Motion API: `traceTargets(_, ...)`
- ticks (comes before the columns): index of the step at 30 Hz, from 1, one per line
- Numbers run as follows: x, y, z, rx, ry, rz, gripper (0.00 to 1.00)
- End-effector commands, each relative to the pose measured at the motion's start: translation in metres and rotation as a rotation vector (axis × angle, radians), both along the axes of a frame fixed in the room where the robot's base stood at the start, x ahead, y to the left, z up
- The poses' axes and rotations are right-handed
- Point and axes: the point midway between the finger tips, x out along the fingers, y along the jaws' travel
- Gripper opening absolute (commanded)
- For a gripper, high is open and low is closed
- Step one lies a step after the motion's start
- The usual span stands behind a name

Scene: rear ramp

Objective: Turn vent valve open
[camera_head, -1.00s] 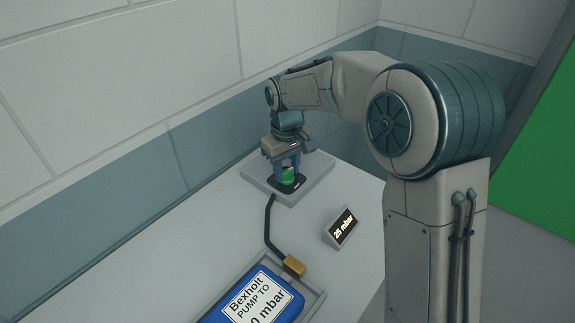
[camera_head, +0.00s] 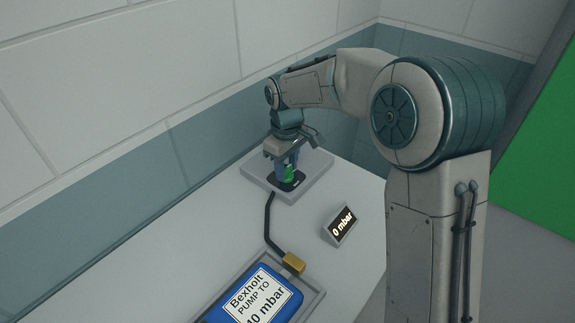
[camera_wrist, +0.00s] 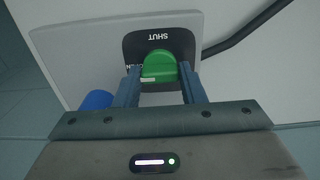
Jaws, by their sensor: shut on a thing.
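The vent valve is a green knob (camera_wrist: 159,68) on a black plate (camera_wrist: 184,46) lettered SHUT at its far edge in the wrist view. A second word, partly covered at the left, looks like OPEN. A white mark on the knob's near side lies toward that left word. My gripper (camera_wrist: 162,82) is shut on the knob, one finger on each side. In the head view the knob (camera_head: 288,173) shows under my gripper (camera_head: 287,171), partly hidden by the fingers. The plate sits on a grey base (camera_head: 313,184).
A small display (camera_head: 342,226) reads 0 mbar. A black hose (camera_head: 268,225) runs from the valve to a brass fitting (camera_head: 293,263) at a blue case (camera_head: 225,313) labelled Bexholt, PUMP TO 10 mbar. A blue round thing (camera_wrist: 97,100) shows left of my fingers. A wall stands behind.

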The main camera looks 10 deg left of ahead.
Motion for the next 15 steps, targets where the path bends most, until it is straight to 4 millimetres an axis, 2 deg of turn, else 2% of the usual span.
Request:
traceTargets(1,0.0005,0.0027,0.0025,0.005,-0.007,0.004,0.14)
traceTargets(2,0.0005,0.0027,0.0025,0.006,-0.006,0.004,0.39)
traceTargets(4,0.0004,0.0025,0.0024,0.005,-0.005,0.003,0.58)
traceTargets(15,0.0012,-0.0002,0.0059,0.002,-0.004,-0.002,0.58)
